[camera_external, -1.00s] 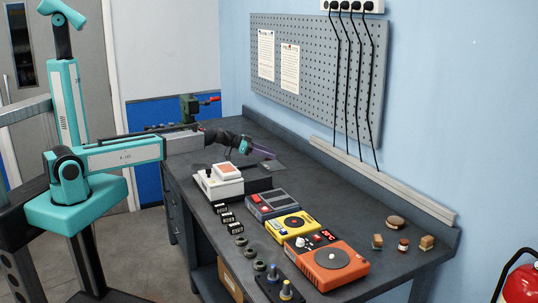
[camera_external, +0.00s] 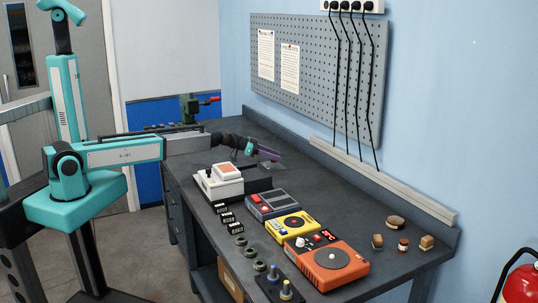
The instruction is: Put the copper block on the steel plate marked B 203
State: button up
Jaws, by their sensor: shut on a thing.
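My gripper (camera_external: 271,155), with purple fingers on a dark wrist, is over the far part of the bench, beyond the white device. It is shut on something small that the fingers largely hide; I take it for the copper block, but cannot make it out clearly. A flat grey plate (camera_external: 273,165) shows just below the fingertips on the bench top. No marking on it can be read, so I cannot tell whether it is B 203. I cannot tell whether the held thing touches it.
A white device (camera_external: 221,187) with an orange-topped pad stands in front of my gripper. Grey, yellow (camera_external: 292,226) and orange (camera_external: 327,262) instruments line the bench toward the camera. Small blocks (camera_external: 427,243) and a round piece (camera_external: 395,223) lie at right. The back middle is clear.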

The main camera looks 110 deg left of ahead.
jog(key=shift+f+p, duration=0.4)
jog(key=shift+f, duration=0.7)
jog(key=shift+f, duration=0.15)
jog(key=o, duration=1.2)
jog(key=shift+o, duration=0.2)
jog(key=shift+s+r, duration=0.1)
jog(key=shift+r, duration=0.1)
jog(key=b+v, duration=0.3)
jog(key=v, duration=0.7)
jog(key=shift+d+f, duration=0.15)
jog(key=shift+b+v, duration=0.5)
jog(key=shift+v, duration=0.45)
